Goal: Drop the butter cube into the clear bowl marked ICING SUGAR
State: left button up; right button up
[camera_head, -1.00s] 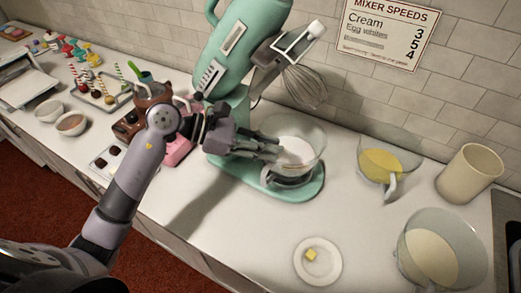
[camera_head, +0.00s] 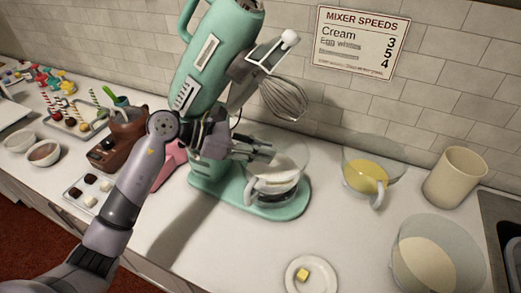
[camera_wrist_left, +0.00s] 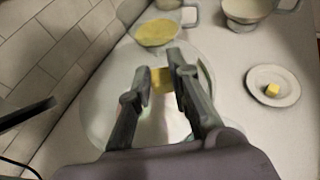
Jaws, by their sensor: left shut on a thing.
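My left gripper (camera_head: 268,152) reaches in from the left over the mixer's clear bowl (camera_head: 292,163). In the left wrist view the gripper (camera_wrist_left: 163,76) is shut on a yellow butter cube (camera_wrist_left: 163,83), above that bowl (camera_wrist_left: 98,112), which holds white contents. The held cube cannot be made out in the head view. Another butter cube (camera_head: 303,274) lies on a small white plate (camera_head: 291,283) at the front. A clear bowl with pale contents (camera_head: 440,238) stands at the right. No ICING SUGAR marking is readable on any bowl. My right gripper is not in view.
The green stand mixer (camera_head: 215,60) has its head tilted up, with the whisk (camera_head: 284,98) hanging just above my gripper. A clear jug of yellow contents (camera_head: 367,175) and a beige canister (camera_head: 455,177) stand behind to the right. The counter between mixer and plate is clear.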

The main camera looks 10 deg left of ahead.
pick_arm(q)
jog(key=o, duration=0.8)
